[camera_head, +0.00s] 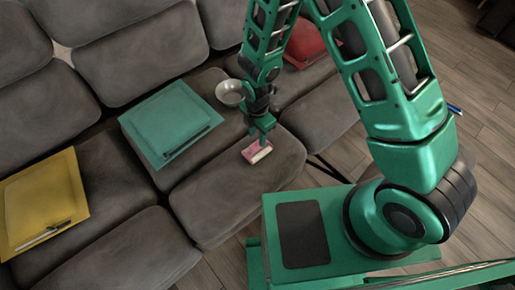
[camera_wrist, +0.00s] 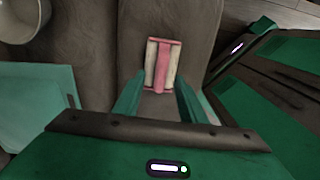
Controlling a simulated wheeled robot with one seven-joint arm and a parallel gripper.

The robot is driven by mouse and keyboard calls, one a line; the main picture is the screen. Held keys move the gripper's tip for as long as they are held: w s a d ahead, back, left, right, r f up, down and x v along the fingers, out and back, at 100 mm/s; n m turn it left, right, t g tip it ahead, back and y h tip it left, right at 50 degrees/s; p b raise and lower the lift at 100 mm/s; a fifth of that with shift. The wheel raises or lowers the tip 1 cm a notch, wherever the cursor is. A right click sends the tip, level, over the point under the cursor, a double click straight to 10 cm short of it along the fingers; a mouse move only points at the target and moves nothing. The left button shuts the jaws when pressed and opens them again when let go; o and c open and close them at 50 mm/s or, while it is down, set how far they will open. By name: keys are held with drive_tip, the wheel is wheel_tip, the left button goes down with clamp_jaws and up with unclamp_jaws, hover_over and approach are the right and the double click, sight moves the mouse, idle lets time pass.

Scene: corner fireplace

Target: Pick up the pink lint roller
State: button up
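A small pink-and-cream object, which I take to be the pink lint roller (camera_head: 257,152), lies on a grey sofa seat cushion. In the wrist view the pink lint roller (camera_wrist: 162,65) shows a pink middle strip between two cream strips, just beyond my fingertips. My gripper (camera_head: 263,134) points down at it from above. In the wrist view my gripper (camera_wrist: 156,88) has its two green fingers spread apart, with nothing seen held between them. I cannot tell whether a fingertip touches the roller.
A grey bowl (camera_head: 230,92) stands behind my gripper on the sofa (camera_head: 225,200). A teal folder-like pad (camera_head: 165,112) with a dark pen lies to the left, and a yellow one (camera_head: 42,200) lies farther left. A red item (camera_head: 306,42) lies at the back.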

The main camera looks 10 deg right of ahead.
sight(257, 142)
drive_tip(key=shift+f, duration=2.45)
clamp_jaws()
